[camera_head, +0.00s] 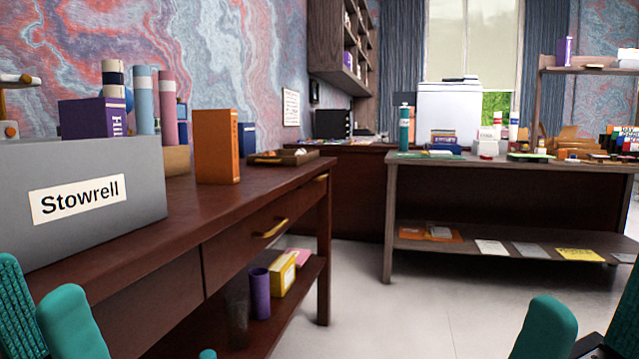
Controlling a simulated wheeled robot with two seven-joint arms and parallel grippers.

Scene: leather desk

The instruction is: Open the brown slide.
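The brown slide looks to be the dark reddish-brown drawer (232,250) in the front of the wooden desk (110,268) at left. It has a gold bar handle (271,228), and its front looks flush with the desk, so it appears shut. My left gripper (42,305) shows teal fingers at the lower left corner, in front of the desk and well apart from the handle; they look parted and hold nothing visible. My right gripper (590,310) shows teal fingers apart at the lower right corner, empty, over the floor. The lower parts of both grippers are cut off.
A grey Stowrell box (130,165), an orange book (216,148) and a tray (284,158) stand on the desk. A purple cylinder (260,293) and a yellow box (284,275) sit on its lower shelf. The floor (400,325) in the middle is clear.

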